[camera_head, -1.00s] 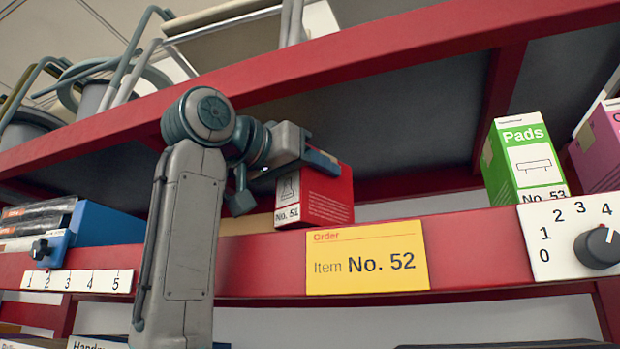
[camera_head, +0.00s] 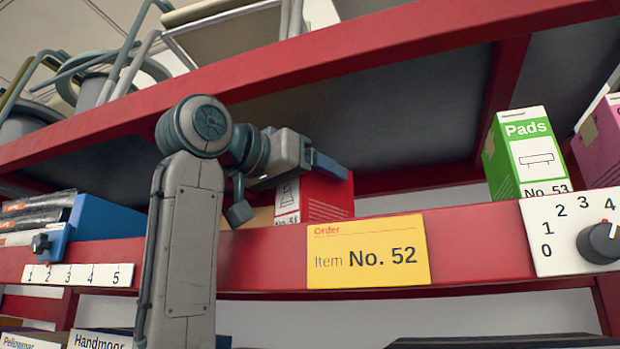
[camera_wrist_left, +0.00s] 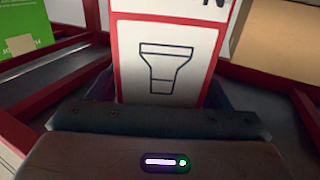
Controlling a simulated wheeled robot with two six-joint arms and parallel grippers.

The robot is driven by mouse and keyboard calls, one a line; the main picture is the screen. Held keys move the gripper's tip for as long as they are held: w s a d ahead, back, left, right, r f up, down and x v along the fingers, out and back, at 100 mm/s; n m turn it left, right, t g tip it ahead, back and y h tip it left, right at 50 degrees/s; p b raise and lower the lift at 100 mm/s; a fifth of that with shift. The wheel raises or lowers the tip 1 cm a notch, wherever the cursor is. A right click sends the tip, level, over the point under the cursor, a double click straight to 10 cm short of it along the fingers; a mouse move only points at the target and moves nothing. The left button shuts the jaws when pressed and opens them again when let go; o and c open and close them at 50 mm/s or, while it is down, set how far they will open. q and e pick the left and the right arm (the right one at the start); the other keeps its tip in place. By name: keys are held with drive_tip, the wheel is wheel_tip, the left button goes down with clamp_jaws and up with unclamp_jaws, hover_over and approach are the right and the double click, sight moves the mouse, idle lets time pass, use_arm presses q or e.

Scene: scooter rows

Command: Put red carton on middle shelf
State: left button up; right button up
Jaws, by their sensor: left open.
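My left gripper (camera_head: 322,166) is open at the carton's upper part. One blue-grey finger crosses its top; the other is hidden. In the left wrist view the carton's label (camera_wrist_left: 165,60) lies straight ahead, with dark finger parts at both sides of it. Whether the carton's base touches the shelf is hidden. My right gripper is out of view.
A green Pads box (camera_head: 522,155) and a pink box (camera_head: 600,145) stand to the right. A blue box (camera_head: 105,220) stands to the left. A red beam (camera_head: 400,50) runs above. A knob (camera_head: 602,243) sticks out at the right.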

use_arm(q)
drive_tip(key=shift+s+a, duration=0.2)
drive_tip(key=shift+s, duration=0.05)
drive_tip(key=b+v, duration=0.4)
drive_tip(key=v, duration=0.7)
drive_tip(key=shift+a, duration=0.15)
drive_tip(key=shift+s, duration=0.15)
